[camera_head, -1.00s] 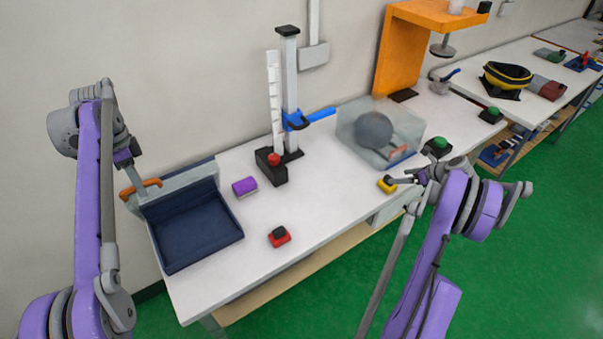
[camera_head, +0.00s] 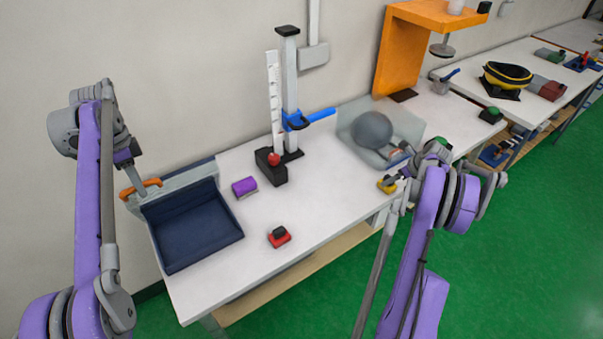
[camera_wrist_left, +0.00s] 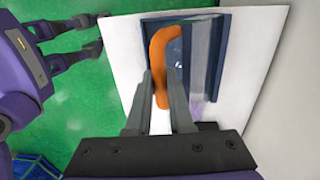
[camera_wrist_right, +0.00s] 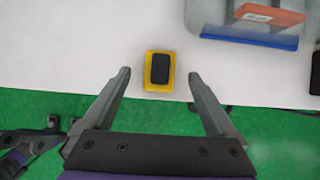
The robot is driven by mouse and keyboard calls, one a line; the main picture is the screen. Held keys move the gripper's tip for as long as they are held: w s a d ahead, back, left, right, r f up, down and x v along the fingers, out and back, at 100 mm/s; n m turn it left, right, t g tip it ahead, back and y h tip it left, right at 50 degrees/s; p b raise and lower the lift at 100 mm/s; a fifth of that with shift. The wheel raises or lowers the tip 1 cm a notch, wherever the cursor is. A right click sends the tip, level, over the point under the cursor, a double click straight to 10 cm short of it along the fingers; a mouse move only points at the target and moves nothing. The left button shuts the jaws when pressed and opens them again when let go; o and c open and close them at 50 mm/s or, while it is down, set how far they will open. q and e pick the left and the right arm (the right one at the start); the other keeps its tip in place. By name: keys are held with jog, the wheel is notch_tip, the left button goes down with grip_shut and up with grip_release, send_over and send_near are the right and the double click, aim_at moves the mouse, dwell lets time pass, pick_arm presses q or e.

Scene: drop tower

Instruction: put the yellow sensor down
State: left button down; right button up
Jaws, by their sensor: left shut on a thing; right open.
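The yellow sensor (camera_head: 386,185), a small block with a dark top, sits on the white table (camera_head: 330,213) by its front edge. In the right wrist view the yellow sensor (camera_wrist_right: 149,86) appears between my open fingertips, with a gap on each side. My right gripper (camera_head: 402,180) is just right of it and holds nothing. My left gripper (camera_head: 139,187) is shut on the orange handle (camera_head: 152,183) at the back left of the blue tray (camera_head: 215,248). The handle also shows between the fingers in the left wrist view (camera_wrist_left: 160,55).
The front middle of the table is clear.

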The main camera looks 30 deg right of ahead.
jog(key=x, duration=0.3)
jog(key=shift+w+f, duration=0.15)
jog(key=shift+f, duration=0.05)
grip_shut()
